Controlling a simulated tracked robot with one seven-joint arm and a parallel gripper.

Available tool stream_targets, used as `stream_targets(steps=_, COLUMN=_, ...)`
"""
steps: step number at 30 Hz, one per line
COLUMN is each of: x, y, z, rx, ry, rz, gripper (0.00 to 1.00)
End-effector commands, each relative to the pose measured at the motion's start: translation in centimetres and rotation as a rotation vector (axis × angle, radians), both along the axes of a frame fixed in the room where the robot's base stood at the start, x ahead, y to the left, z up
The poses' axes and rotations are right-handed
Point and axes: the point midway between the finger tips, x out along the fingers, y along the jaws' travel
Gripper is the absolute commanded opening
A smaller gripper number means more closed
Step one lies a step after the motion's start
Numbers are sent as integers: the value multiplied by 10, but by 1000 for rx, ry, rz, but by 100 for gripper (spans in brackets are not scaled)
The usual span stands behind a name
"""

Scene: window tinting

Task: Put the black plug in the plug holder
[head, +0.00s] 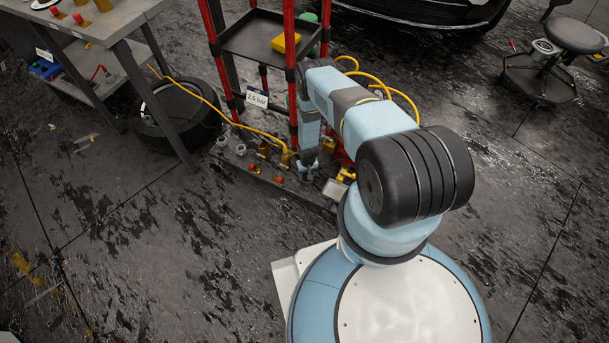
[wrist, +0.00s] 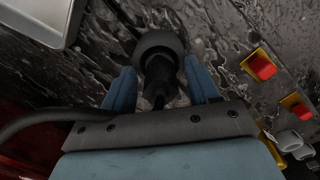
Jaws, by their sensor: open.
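In the wrist view, a black plug (wrist: 160,78) with a wide round dark end and a narrower body lies between the two blue fingers of my gripper (wrist: 159,68). The fingers stand apart, with a gap visible on each side of the plug. In the head view my gripper (head: 308,166) is low beside the foot of the red-posted rack, and the plug cannot be made out there. I cannot identify the plug holder for certain in either view.
Red buttons on yellow bases (wrist: 262,66) and white round fittings (wrist: 288,140) lie at the right in the wrist view. A pale tray-like thing (wrist: 40,20) is at upper left. The red rack (head: 294,100), yellow hose (head: 225,112) and tyre (head: 176,118) crowd the arm.

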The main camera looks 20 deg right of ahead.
Motion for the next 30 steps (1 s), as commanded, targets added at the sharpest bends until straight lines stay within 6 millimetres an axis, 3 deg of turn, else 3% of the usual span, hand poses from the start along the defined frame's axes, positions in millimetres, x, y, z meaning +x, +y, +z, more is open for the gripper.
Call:
stream_targets(steps=5, x=1, y=0, z=13, rx=0, ry=0, rz=0, gripper=60)
stream_targets(steps=21, x=0, y=0, z=94, rx=0, ry=-1, rz=0, gripper=60)
stream_targets(steps=30, x=-1, y=-1, z=118, rx=0, ry=0, rz=-1, gripper=60)
